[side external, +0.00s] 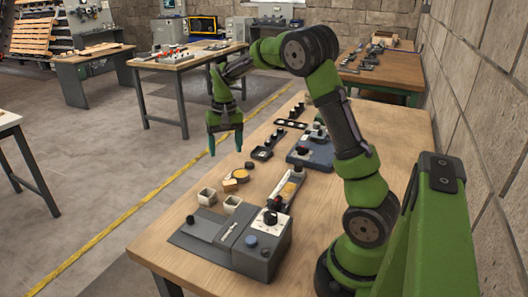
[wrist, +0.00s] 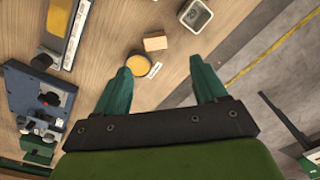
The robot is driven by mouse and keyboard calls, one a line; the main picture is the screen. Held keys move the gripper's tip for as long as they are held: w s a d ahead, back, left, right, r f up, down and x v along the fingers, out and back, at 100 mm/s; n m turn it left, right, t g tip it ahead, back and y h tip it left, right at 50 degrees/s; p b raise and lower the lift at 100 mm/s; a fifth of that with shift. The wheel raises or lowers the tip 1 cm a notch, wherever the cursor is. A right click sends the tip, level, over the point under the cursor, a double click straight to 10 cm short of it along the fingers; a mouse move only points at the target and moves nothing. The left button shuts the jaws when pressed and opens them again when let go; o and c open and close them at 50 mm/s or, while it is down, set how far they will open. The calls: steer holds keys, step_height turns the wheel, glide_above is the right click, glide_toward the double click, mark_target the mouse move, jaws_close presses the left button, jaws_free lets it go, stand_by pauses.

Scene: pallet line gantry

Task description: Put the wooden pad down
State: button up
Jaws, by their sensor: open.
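A small wooden block (side external: 230,185), which looks like the wooden pad, rests on the wooden table near its left edge. It also shows in the wrist view (wrist: 155,42), beyond my fingertips. A round yellow disc with a dark rim (side external: 241,175) lies right beside it, and it also shows in the wrist view (wrist: 138,65). My gripper (side external: 226,150) is open and empty, pointing down above the table's left edge.
A grey device with a dial (side external: 262,243) fills the near table end. A tray with a yellow piece (side external: 286,190) and a blue-grey fixture (side external: 308,155) stand to the right. Some bare tabletop surrounds the block.

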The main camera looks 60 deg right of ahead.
steer(key=s+a+r+n+t+y, duration=0.1)
steer(key=s+a+r+t, duration=0.1)
steer(key=s+a+r, duration=0.3)
steer(key=s+a+r+n+t, duration=0.1)
steer(key=s+a+r+t, duration=0.2)
steer(key=a, duration=0.4)
steer(key=s+a+r+n+t+y, duration=0.1)
steer(key=s+a+r+n, duration=0.1)
steer(key=s+a, duration=0.6)
steer(key=shift+s+n+t, duration=0.4)
steer(key=shift+s, duration=0.85)
steer(key=shift+o, duration=0.5)
